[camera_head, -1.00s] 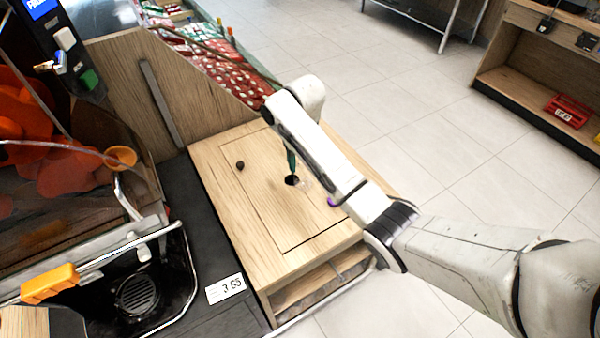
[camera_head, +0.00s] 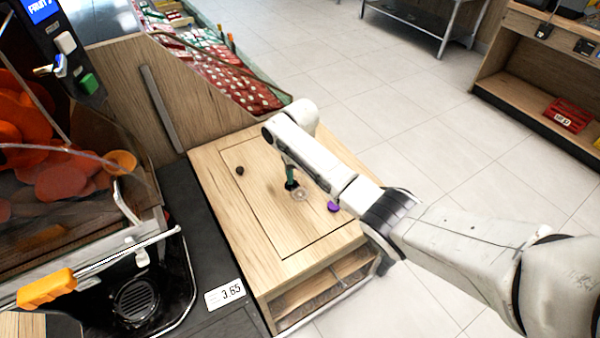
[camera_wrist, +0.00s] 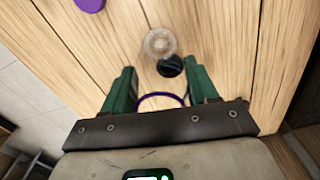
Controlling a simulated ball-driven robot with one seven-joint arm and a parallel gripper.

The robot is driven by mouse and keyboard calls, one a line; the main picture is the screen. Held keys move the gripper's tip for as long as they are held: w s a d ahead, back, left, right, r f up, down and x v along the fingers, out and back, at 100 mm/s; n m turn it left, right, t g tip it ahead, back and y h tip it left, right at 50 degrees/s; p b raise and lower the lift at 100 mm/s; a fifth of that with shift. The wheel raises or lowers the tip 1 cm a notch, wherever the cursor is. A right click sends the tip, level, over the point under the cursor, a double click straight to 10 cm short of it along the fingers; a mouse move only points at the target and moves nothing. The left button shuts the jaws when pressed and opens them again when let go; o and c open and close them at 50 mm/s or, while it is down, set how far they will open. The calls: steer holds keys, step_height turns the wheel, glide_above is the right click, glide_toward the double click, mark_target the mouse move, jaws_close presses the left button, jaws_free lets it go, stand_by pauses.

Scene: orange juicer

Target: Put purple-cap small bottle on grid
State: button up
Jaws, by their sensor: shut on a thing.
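The small bottle looks clear and is hard to make out. A purple ring (camera_wrist: 160,97) lies between the green fingers of my gripper (camera_wrist: 160,85) in the wrist view, and a clear round base (camera_wrist: 160,42) shows beyond it. My gripper is shut on this bottle. In the head view, my gripper (camera_head: 291,178) is low over the wooden counter, with a faint clear shape (camera_head: 301,194) beside it. I cannot tell whether the bottle touches the wood. The round black drip grid (camera_head: 137,298) sits at the front of the juicer, lower left, and looks empty.
A separate purple disc (camera_head: 333,207) lies on the counter (camera_head: 285,240); it also shows in the wrist view (camera_wrist: 90,4). A dark round piece (camera_head: 239,170) lies further left, and a black disc (camera_wrist: 171,66) is near the bottle. The juicer's orange-handled lever (camera_head: 47,288) is beside the grid.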

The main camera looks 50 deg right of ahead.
steer(key=shift+f, duration=0.15)
steer(key=o, duration=1)
steer(key=shift+o, duration=0.2)
step_height(320, 180, up, 12)
steer(key=shift+r, duration=0.15)
